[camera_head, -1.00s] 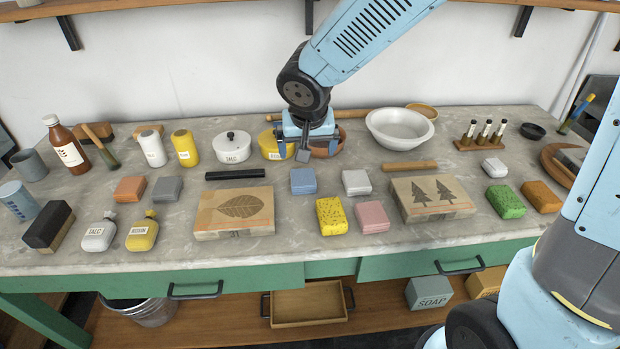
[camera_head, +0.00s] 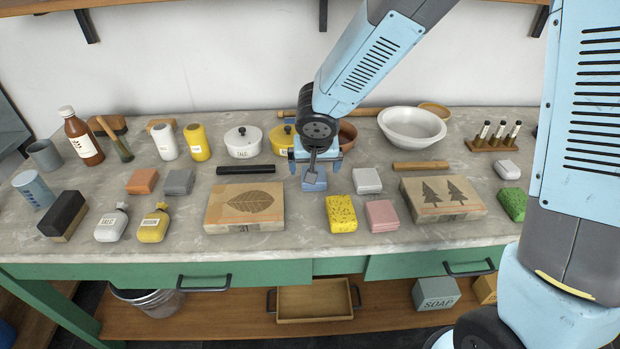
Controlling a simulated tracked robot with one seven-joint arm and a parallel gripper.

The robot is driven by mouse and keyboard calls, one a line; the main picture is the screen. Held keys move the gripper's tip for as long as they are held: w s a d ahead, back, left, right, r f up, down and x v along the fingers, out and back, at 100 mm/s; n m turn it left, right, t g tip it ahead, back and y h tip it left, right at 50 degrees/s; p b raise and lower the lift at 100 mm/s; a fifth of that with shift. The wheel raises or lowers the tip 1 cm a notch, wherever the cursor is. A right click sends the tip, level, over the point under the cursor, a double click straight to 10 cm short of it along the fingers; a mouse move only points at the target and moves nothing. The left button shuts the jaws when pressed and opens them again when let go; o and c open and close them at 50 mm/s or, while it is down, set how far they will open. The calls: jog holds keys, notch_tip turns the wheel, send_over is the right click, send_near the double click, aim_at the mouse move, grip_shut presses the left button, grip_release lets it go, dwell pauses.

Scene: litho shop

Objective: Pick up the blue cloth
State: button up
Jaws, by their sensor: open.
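The blue cloth (camera_head: 315,186) is a small folded light-blue block on the grey worktop, between the leaf print block and the white folded cloth. My gripper (camera_head: 315,170) is open and points down right over it, partly hiding it. The two fingers show at its left and right. Whether they touch the cloth or hang just above it, I cannot tell.
A leaf print block (camera_head: 230,208) lies left of the cloth and a white cloth (camera_head: 367,180) right of it. A yellow sponge (camera_head: 341,212) lies in front. A yellow pot (camera_head: 282,138) and brown bowl (camera_head: 347,133) stand behind my gripper.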

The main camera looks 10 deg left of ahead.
jog(key=shift+x, duration=2.55)
jog(key=shift+c, duration=0.4)
jog(key=c, duration=1)
jog(key=shift+c, duration=0.2)
jog(key=shift+r, duration=0.1)
jog(key=shift+w+r, duration=0.1)
jog(key=shift+r, duration=0.5)
jog(key=s+d+r, duration=0.7)
jog(key=s+r, duration=0.4)
jog(key=s, duration=0.1)
jog(key=shift+d+r, duration=0.15)
jog(key=shift+r, duration=0.15)
